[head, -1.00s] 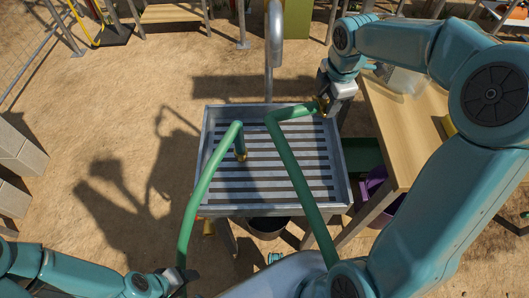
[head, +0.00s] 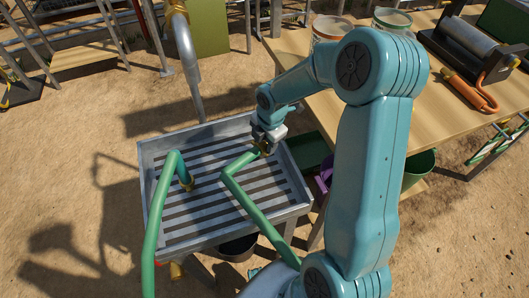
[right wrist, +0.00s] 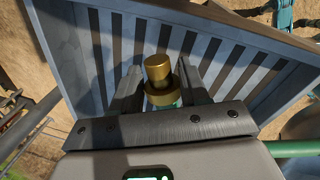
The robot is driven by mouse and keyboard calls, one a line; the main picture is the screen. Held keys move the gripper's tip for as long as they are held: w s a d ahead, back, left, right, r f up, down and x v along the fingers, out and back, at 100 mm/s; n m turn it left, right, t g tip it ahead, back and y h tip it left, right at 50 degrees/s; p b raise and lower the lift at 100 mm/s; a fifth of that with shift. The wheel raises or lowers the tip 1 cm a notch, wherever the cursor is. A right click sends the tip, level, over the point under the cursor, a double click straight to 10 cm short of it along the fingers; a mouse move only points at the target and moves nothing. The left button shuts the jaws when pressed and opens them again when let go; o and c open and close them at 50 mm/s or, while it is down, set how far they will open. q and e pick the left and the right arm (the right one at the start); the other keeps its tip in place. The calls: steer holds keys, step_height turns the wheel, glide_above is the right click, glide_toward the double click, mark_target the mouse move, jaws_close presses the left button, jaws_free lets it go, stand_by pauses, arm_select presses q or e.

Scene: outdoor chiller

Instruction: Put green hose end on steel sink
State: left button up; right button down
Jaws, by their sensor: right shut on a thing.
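The steel sink (head: 205,218), a shallow grey basin with dark slots, stands left of centre in the head view. My right gripper (head: 265,142) is over its right back part, shut on a green hose (head: 250,207) near its end. The right wrist view shows the brass tip (right wrist: 158,68) between the fingers, with the slotted sink floor behind it. Whether the tip touches the sink I cannot tell. A second green hose length (head: 155,220) arches over the sink's left side, its brass tip (head: 187,183) pointing down at the slats. My left gripper is not in view.
A grey curved spout (head: 184,50) rises behind the sink. A wooden table (head: 315,75) with jars (head: 330,27) and a roller machine (head: 467,45) stands to the right. A purple container (head: 325,175) sits beside the sink.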

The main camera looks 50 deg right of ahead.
mark_target(265, 159)
step_height(265, 159, down, 5)
steer(key=shift+w+r+b, duration=0.1)
steer(key=shift+r+b, duration=0.05)
steer(key=shift+b, duration=0.35)
steer(key=shift+a+r, duration=0.1)
steer(key=shift+r, duration=0.05)
steer(key=c, duration=0.6)
jaws_free()
steer(key=shift+f, duration=0.2)
steer(key=shift+o, duration=0.2)
